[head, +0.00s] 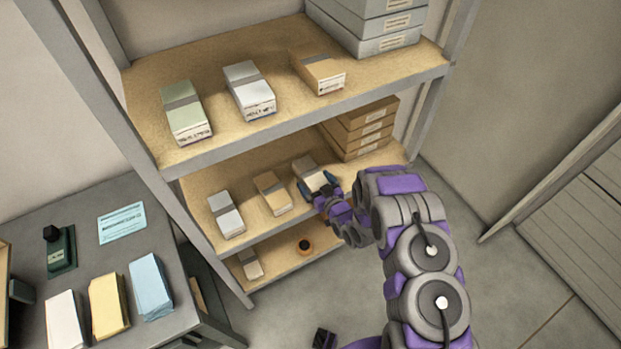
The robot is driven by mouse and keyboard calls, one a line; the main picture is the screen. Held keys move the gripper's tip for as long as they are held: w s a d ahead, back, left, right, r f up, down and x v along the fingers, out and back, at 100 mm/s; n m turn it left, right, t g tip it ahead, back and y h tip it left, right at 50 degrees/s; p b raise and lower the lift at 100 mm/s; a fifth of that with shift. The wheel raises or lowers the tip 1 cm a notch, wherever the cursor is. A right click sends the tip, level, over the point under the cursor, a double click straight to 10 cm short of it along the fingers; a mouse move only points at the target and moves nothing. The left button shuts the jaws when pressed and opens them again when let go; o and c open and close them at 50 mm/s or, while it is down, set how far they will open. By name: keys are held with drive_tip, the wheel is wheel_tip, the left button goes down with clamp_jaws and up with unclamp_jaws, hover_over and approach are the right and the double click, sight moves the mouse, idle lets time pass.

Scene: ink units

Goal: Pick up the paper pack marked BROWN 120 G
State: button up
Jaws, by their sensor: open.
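A brown pack (318,75) with a grey band and a white end label lies at the right of the row on the top shelf. Another brown pack (272,194) lies in the middle of the row on the shelf below. The labels are too small to read, so I cannot tell which pack is marked BROWN 120 G. My gripper (319,186) is open at the middle shelf, at the front end of a pale pack (306,168). The gripper hides that pack's front end. I cannot tell whether its fingers touch the pack.
A green pack (185,108) and a white pack (249,88) share the top shelf (224,140). A white pack (226,212) lies left on the middle shelf; brown boxes (368,122) are stacked behind. A desk (90,270) stands left. Floor is clear right of the shelves.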

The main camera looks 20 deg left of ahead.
drive_tip(key=shift+w+a, duration=0.45)
drive_tip(key=shift+a, duration=0.05)
drive_tip(key=shift+c, duration=0.4)
drive_tip(key=c, duration=1.2)
